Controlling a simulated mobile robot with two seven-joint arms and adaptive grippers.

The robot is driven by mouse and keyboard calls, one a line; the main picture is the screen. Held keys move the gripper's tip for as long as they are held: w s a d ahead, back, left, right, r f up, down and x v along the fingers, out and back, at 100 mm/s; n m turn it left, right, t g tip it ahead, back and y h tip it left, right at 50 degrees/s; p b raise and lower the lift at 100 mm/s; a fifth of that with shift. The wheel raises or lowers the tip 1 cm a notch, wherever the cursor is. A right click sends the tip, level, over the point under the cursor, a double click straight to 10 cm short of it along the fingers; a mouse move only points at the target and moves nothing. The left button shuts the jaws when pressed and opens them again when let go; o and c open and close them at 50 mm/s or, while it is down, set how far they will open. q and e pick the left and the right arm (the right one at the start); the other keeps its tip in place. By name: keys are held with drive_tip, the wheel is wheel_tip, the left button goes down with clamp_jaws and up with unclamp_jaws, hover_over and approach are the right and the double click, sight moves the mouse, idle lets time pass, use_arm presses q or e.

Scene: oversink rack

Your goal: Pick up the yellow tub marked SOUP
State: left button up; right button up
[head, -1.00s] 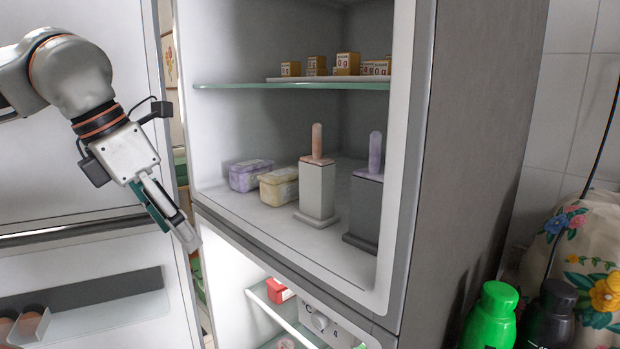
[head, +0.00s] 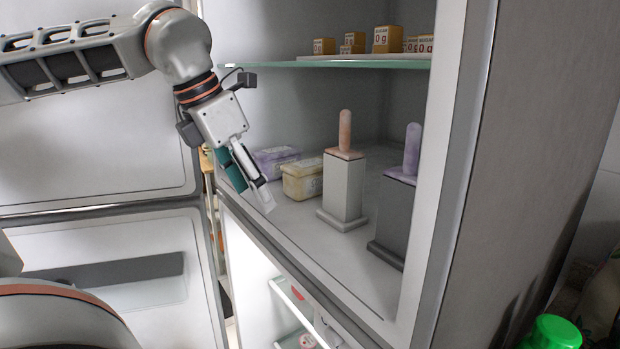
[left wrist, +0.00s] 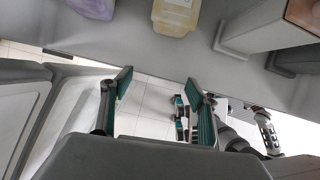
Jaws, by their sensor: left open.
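The yellow tub (head: 302,179) sits on the floor of the upper fridge compartment, its label too small to read. It also shows at the top edge of the left wrist view (left wrist: 176,17), partly cut off. My left gripper (head: 262,196) is open and empty at the compartment's front edge, in front of the tubs and left of the yellow one in the head view. In the left wrist view its two fingers (left wrist: 158,84) are spread, with the tub beyond them and apart from them. My right gripper is not in view.
A purple tub (head: 273,160) stands left of the yellow one, partly behind my gripper. A light block with an orange popsicle shape (head: 343,187) and a dark block with a purple one (head: 398,212) stand right. A glass shelf (head: 345,63) with small boxes is above.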

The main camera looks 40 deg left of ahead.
sight(288, 186)
use_arm(q)
drive_tip(key=shift+w+d, duration=0.25)
drive_tip(key=shift+w, duration=0.85)
drive_tip(key=shift+w+d, duration=0.2)
drive_tip(key=shift+w, duration=0.95)
drive_tip(key=shift+w+d, duration=0.25)
drive_tip(key=shift+w, duration=0.85)
drive_tip(key=shift+w+d+f, duration=0.1)
drive_tip(key=shift+w+f, duration=0.1)
drive_tip(key=shift+w, duration=0.05)
drive_tip(key=shift+w+f, duration=0.15)
drive_tip(key=shift+f, duration=0.25)
drive_tip(key=c, duration=1.4)
